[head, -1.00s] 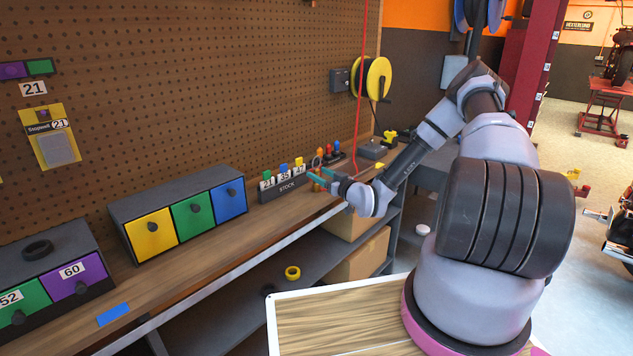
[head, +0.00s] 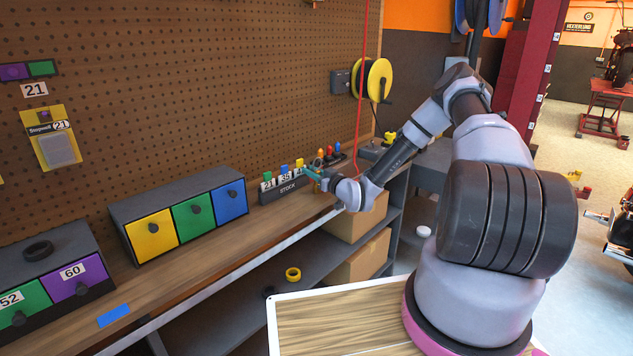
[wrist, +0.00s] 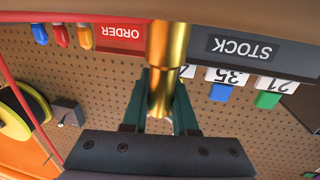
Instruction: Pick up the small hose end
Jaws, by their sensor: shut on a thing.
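In the wrist view a brass-coloured cylinder, which looks like the small hose end (wrist: 160,98), stands between the two teal fingers of my gripper (wrist: 162,80). My gripper is shut on it. The cylinder has a wider part at the picture's top and a narrower part between the fingers. In the head view my gripper (head: 311,172) is at the right end of the STOCK rack (head: 288,188); the held piece is too small and covered to make out there.
The STOCK rack carries green (head: 267,176), blue (head: 284,170) and yellow (head: 299,163) pieces over number labels. The ORDER rack (wrist: 119,33) with coloured pieces is close beside it. A pegboard (head: 200,90) rises behind; a drawer unit (head: 180,213) stands left. A red cord (head: 362,90) hangs nearby.

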